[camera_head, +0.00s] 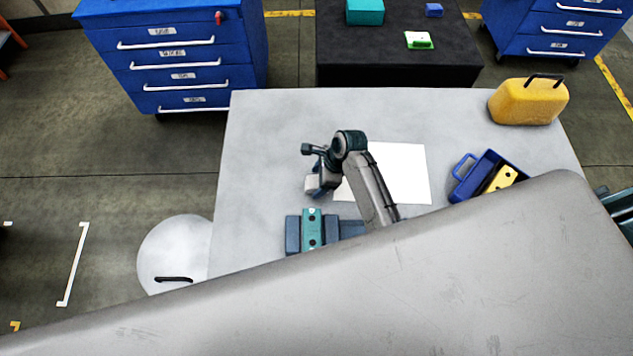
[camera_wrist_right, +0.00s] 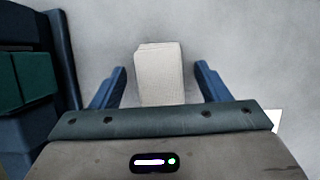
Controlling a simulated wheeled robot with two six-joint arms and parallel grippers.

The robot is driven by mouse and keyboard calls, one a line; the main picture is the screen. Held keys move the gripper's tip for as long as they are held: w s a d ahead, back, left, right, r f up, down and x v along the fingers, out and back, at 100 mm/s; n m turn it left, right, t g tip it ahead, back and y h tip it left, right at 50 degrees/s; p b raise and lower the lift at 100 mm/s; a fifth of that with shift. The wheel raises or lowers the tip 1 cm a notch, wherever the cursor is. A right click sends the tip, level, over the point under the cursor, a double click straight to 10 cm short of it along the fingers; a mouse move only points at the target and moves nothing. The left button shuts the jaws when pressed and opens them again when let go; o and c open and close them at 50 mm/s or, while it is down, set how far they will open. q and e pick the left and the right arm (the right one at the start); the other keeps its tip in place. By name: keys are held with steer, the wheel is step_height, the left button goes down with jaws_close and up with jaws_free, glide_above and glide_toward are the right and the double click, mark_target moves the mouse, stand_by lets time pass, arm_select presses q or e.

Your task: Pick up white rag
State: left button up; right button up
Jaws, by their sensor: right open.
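The white rag (camera_wrist_right: 160,75) is a folded, off-white block lying on the grey table. It also shows in the head view (camera_head: 312,184) at the left end of my right arm, partly covered by the gripper. My right gripper (camera_wrist_right: 160,82) is open, with one blue finger on each side of the rag in the wrist view. Gaps show between the rag and both fingers, and nothing is gripped. In the head view my right gripper (camera_head: 318,182) is over the table, left of a white sheet. My left gripper is not in view.
A blue vise-like block with a teal top (camera_head: 312,236) stands close below the rag. A white sheet (camera_head: 405,172), a blue toolbox (camera_head: 463,180) and a yellow case (camera_head: 530,101) are to the right. A large grey panel (camera_head: 400,300) covers the foreground. The table's upper left is clear.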

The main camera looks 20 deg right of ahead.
steer(key=c, duration=1.1)
steer(key=shift+o, duration=0.2)
step_height(320, 180, up, 9)
steer(key=b, duration=0.2)
steer(key=shift+r+b, duration=0.2)
steer(key=shift+b, duration=0.15)
steer(key=shift+r, duration=0.35)
steer(key=shift+o, duration=0.9)
steer(key=shift+c, duration=0.4)
